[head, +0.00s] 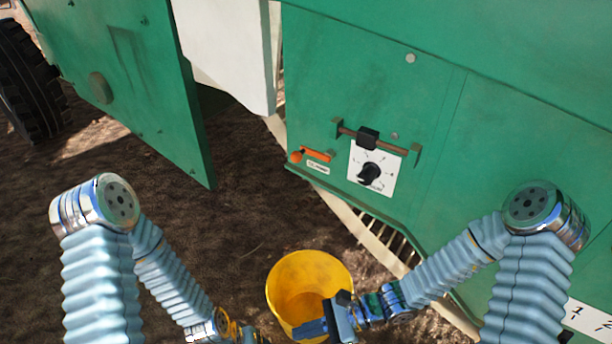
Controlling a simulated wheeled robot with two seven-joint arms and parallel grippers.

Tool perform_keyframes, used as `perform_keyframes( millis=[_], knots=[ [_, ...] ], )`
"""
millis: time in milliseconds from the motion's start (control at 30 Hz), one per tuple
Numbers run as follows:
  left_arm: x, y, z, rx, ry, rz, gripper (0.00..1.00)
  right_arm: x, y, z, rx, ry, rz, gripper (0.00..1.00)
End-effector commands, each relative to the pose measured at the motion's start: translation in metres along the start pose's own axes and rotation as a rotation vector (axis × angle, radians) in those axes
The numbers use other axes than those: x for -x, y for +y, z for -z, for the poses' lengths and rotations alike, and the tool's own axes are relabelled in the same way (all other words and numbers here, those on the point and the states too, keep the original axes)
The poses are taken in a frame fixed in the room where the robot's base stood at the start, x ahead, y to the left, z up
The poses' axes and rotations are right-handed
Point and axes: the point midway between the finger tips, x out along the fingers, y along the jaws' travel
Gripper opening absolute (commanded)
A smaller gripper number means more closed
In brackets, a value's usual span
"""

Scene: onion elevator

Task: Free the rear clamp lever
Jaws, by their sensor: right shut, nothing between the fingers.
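An orange lever (312,155) with a round knob at its left end is mounted on the green machine panel (330,70). It lies nearly level, above a small white label (318,168). To its right, a dark sliding block (368,137) sits on a rod between two brackets, above a black rotary knob (370,173) on a white dial plate (390,180). My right gripper (326,327) is shut and empty, in front of the yellow bucket and well below the lever. My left gripper (236,338) is at the bottom edge, partly cut off, so its jaws are unclear.
A yellow bucket (283,283) stands on the brown soil below the panel. An open green door or panel (130,80) hangs at the left, beside a black tire (28,85). Pale slats (385,235) run along the machine's lower edge.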

Motion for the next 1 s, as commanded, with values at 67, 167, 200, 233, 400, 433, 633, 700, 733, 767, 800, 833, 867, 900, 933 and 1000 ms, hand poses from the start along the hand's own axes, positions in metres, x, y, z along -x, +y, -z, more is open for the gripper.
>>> perform_keyframes(
  millis=[67, 167, 200, 233, 400, 433, 633, 700, 733, 767, 800, 833, 867, 900, 933, 1000],
  knots=[
    [-0.002, -0.001, 0.000, 0.001, 0.001, 0.001, 0.64, 0.017, -0.056, -0.035, -0.149, -0.192, 0.229, 0.00],
    [-0.003, -0.002, 0.001, 0.001, 0.002, 0.002, 0.64, 0.059, -0.121, -0.063, -0.279, -0.400, 0.512, 0.00],
    [-0.004, -0.003, 0.001, 0.002, 0.002, 0.002, 0.64, 0.077, -0.141, -0.069, -0.313, -0.465, 0.611, 0.00],
    [-0.004, -0.003, 0.001, 0.002, 0.002, 0.002, 0.64, 0.090, -0.153, -0.071, -0.333, -0.506, 0.678, 0.00],
    [-0.004, -0.003, 0.001, 0.002, 0.003, 0.002, 0.64, 0.141, -0.190, -0.075, -0.391, -0.633, 0.910, 0.00],
    [-0.004, -0.003, 0.001, 0.002, 0.003, 0.002, 0.64, 0.145, -0.192, -0.075, -0.394, -0.641, 0.926, 0.00],
    [-0.004, -0.003, 0.001, 0.002, 0.003, 0.003, 0.64, 0.149, -0.195, -0.075, -0.399, -0.651, 0.945, 0.00],
    [-0.004, -0.003, 0.001, 0.002, 0.003, 0.003, 0.64, 0.148, -0.195, -0.075, -0.399, -0.650, 0.944, 0.00],
    [-0.004, -0.003, 0.001, 0.002, 0.003, 0.003, 0.64, 0.148, -0.195, -0.075, -0.399, -0.650, 0.944, 0.00],
    [-0.004, -0.003, 0.001, 0.002, 0.003, 0.002, 0.64, 0.148, -0.195, -0.075, -0.399, -0.650, 0.943, 0.00],
    [-0.004, -0.003, 0.001, 0.002, 0.003, 0.002, 0.64, 0.148, -0.196, -0.075, -0.399, -0.650, 0.943, 0.00],
    [-0.004, -0.003, 0.001, 0.002, 0.003, 0.002, 0.64, 0.147, -0.197, -0.076, -0.399, -0.650, 0.942, 0.00],
    [-0.004, -0.003, 0.001, 0.002, 0.003, 0.002, 0.64, 0.146, -0.198, -0.076, -0.399, -0.650, 0.942, 0.00],
    [-0.004, -0.003, 0.001, 0.002, 0.003, 0.002, 0.64, 0.145, -0.201, -0.078, -0.398, -0.650, 0.942, 0.00],
    [-0.004, -0.003, 0.001, 0.002, 0.003, 0.002, 0.64, 0.143, -0.204, -0.079, -0.398, -0.650, 0.942, 0.00],
    [-0.004, -0.003, 0.001, 0.002, 0.002, 0.002, 0.64, 0.138, -0.213, -0.083, -0.397, -0.650, 0.940, 0.00]
  ],
)
